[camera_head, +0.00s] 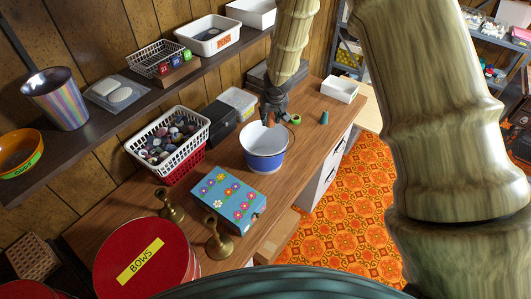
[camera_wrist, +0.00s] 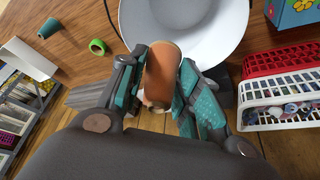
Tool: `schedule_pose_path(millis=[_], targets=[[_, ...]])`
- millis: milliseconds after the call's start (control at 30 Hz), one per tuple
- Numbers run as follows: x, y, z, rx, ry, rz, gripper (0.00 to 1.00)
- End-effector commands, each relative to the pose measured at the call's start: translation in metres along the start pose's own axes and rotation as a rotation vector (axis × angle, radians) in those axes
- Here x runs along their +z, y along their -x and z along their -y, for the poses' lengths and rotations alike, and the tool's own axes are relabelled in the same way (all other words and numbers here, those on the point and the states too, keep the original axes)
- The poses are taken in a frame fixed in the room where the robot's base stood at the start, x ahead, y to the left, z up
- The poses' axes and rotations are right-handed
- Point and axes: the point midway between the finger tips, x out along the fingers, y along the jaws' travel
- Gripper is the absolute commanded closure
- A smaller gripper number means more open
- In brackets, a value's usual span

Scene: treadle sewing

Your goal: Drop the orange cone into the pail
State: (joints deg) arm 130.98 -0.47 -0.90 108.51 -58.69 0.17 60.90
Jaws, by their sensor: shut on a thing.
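My gripper (camera_head: 274,105) points down beside the far rim of the pail in the head view. In the wrist view my gripper (camera_wrist: 161,72) is shut on the orange cone (camera_wrist: 161,76), with teal finger pads on both sides of it. The pail (camera_head: 265,161) is blue with a white inside and stands upright on the wooden desk. In the wrist view the white pail (camera_wrist: 215,45) opens just beyond the cone, which overlaps its near rim in the picture. The cone's height over the rim is hard to tell.
A teal cone (camera_head: 324,118) and a green ring (camera_head: 295,119) are on the desk right of the pail. A flowered blue box (camera_head: 228,196), brass candlesticks (camera_head: 218,243) and a red BOWS tin (camera_head: 145,262) stand nearer. A white basket (camera_head: 196,129) is to the left.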

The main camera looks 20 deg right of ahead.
Motion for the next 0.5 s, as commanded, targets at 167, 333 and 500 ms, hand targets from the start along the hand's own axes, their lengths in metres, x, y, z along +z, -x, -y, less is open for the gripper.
schedule_pose_path(millis=[167, 333, 500], targets=[[0.007, -0.023, 0.003, -0.001, 0.003, 0.002, 0.89], [0.009, -0.028, 0.002, -0.002, 0.002, 0.001, 0.89], [0.009, -0.027, 0.002, -0.002, 0.002, 0.001, 0.89]])
